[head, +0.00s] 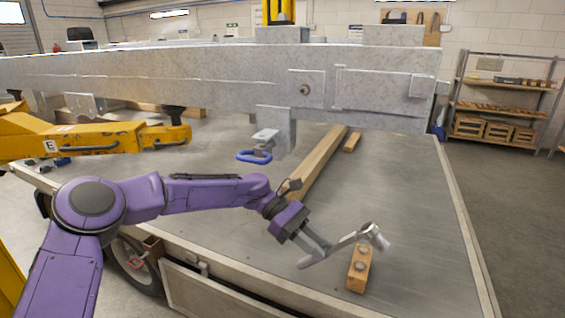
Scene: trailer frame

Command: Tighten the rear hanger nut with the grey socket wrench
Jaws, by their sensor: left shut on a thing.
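My left gripper (318,248), on a purple arm from the left, is shut on the grey socket wrench (350,239). The wrench slants up to the right, its round socket head (375,236) just above a small wooden block (358,270) with round metal pieces on it. The galvanised trailer frame (200,68) spans the view above and behind. A round bolt or nut (304,89) shows on a square plate on its side. A bracket (276,125) hangs below the beam; I cannot tell which is the rear hanger nut. My right gripper is out of view.
A blue loop handle (254,156) is under the bracket. Long timber (318,165) lies on the grey deck (420,215), whose right side is clear. A yellow lifting arm (90,138) is at left. Shelves (505,82) stand at the far right.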

